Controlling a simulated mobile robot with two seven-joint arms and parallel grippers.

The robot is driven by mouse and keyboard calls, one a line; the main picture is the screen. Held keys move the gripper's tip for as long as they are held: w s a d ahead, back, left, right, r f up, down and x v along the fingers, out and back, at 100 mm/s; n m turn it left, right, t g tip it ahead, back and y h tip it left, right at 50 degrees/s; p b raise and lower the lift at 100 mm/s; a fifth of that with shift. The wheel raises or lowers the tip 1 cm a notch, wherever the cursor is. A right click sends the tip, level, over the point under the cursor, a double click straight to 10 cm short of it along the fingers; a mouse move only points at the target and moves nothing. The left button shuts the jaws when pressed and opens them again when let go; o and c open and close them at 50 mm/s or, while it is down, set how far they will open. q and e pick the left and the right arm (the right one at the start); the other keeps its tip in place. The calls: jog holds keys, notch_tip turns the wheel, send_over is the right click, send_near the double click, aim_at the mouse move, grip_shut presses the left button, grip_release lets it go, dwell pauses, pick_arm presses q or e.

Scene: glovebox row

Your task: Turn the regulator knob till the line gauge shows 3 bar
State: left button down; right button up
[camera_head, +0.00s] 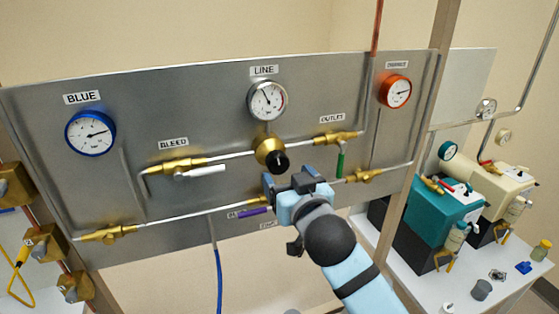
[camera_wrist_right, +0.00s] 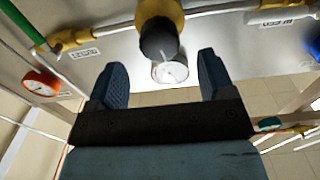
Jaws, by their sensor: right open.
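The regulator knob (camera_head: 279,162) is a black cylinder on a brass regulator body (camera_head: 266,147) in the middle of the grey panel. Above it is the white-faced line gauge (camera_head: 267,101); its thin needle points to the upper left, and the numbers are too small to read. My right gripper (camera_head: 294,181) is just below and in front of the knob, open and empty. In the right wrist view, the knob (camera_wrist_right: 158,38) lies ahead of the open jaws (camera_wrist_right: 161,65), between their lines and apart from both fingers. The line gauge also shows there (camera_wrist_right: 170,72). My left gripper is not in view.
The bleed valve (camera_head: 190,166) with a white lever is left of the regulator. The outlet valve (camera_head: 338,137), with a green lever, is close on the right. A purple lever (camera_head: 253,211) is left of my right gripper. A post (camera_head: 415,140) stands further right.

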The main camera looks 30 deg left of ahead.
aim_at(280, 167)
jog(key=x, duration=0.5)
jog(key=shift+w+a+p, duration=0.25)
jog(key=shift+w+p, duration=0.05)
jog(key=shift+p, duration=0.05)
jog(key=c, duration=0.9)
